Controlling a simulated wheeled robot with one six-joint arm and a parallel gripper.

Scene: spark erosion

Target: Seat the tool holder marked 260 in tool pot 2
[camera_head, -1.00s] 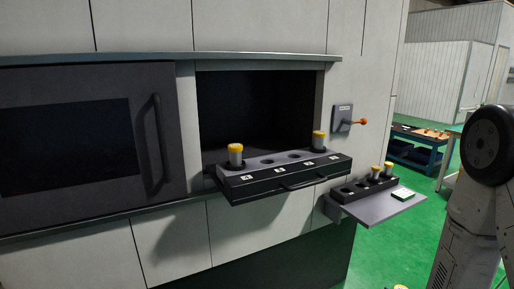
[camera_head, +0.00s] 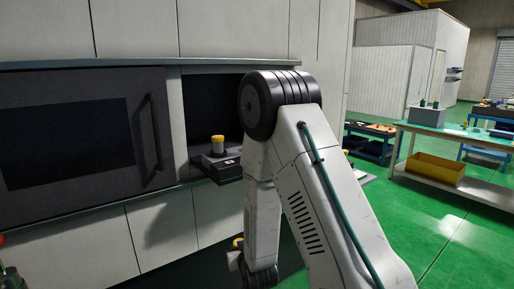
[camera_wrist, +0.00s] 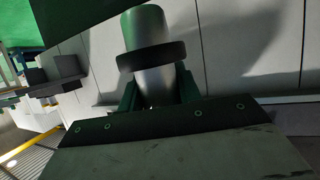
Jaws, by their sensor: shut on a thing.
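My gripper (camera_wrist: 158,95) is shut on a tool holder (camera_wrist: 150,55), a pale cylinder with a dark collar. Its marking cannot be read. In the head view my gripper (camera_head: 250,262) hangs low in front of the cabinet, below the drawer's level, with a yellow end of the held piece (camera_head: 238,242) showing beside it. The pulled-out drawer of tool pots (camera_head: 232,174) shows only its left end. A yellow-capped holder (camera_head: 217,147) stands upright there. My arm hides the other pots, so pot 2 cannot be made out.
The closed dark door with its handle (camera_head: 155,130) is left of the drawer. A sliver of the side shelf (camera_head: 369,179) shows behind my arm. A bench with a yellow bin (camera_head: 436,168) stands at the right, with open green floor before it.

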